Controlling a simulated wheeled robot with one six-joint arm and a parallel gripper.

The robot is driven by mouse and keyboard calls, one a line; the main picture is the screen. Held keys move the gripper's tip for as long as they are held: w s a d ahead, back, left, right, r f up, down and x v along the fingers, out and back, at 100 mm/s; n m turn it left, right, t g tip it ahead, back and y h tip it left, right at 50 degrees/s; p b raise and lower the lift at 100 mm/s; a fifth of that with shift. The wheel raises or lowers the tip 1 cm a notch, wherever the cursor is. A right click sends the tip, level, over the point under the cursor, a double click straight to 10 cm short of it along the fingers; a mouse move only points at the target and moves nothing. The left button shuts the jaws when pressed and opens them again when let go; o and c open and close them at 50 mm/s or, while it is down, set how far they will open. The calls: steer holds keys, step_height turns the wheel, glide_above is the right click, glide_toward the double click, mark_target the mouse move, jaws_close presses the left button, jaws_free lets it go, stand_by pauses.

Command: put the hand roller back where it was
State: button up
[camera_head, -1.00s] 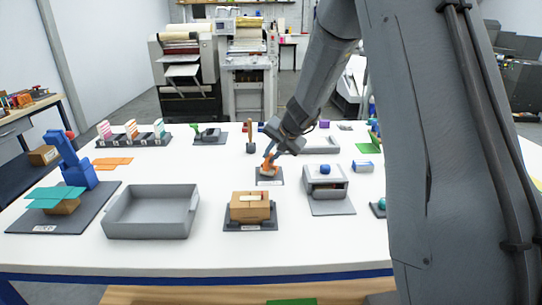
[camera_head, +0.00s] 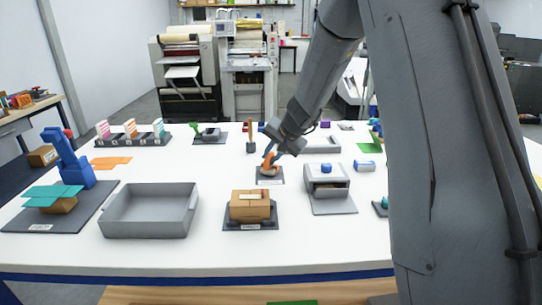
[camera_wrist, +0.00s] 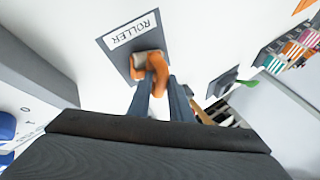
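The hand roller, with an orange handle (camera_wrist: 159,76) and a pale cylinder, is at the dark mat labelled ROLLER (camera_wrist: 122,58) in the wrist view. In the head view the roller (camera_head: 268,164) shows as a small orange shape over its mat (camera_head: 272,181), near the middle of the table. My gripper (camera_head: 270,153) points down at it. In the wrist view my gripper's two fingers (camera_wrist: 161,84) stand on either side of the handle and appear shut on it. Whether the roller rests fully on the mat is hard to tell.
A grey tray (camera_head: 148,228) stands front left. A cardboard box on a dark mat (camera_head: 250,225) stands in front of the roller. A grey housing with a blue knob (camera_head: 327,188) is to the right, and an upright wooden-handled tool (camera_head: 250,138) is behind. White table shows between them.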

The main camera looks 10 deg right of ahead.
steer(key=shift+s+f, duration=0.25)
steer(key=shift+f, duration=0.05)
steer(key=shift+r+p, duration=0.55)
steer(key=shift+p, duration=0.45)
steer(key=w+v, duration=0.1)
steer(key=v, duration=1.1)
steer(key=s+a+f+n+g+h, duration=0.1)
steer(key=s+f, duration=0.3)
steer(key=s, duration=0.6)
steer(key=s+a+f+n+g, duration=0.1)
steer(key=s+f+n+g, duration=0.2)
steer(key=s, duration=0.7)
steer(key=s+a+f+n+g+h, duration=0.1)
steer(key=s+f, duration=0.4)
steer(key=s, duration=0.5)
steer(key=shift+s+n+g+h+b, duration=0.15)
steer(key=shift+n+g+b, duration=0.1)
steer(key=shift+n, duration=0.45)
steer(key=shift+s+n+g+h+b, duration=0.15)
steer(key=shift+n+g, duration=0.1)
steer(key=shift+n, duration=0.45)
steer(key=shift+r, duration=0.1)
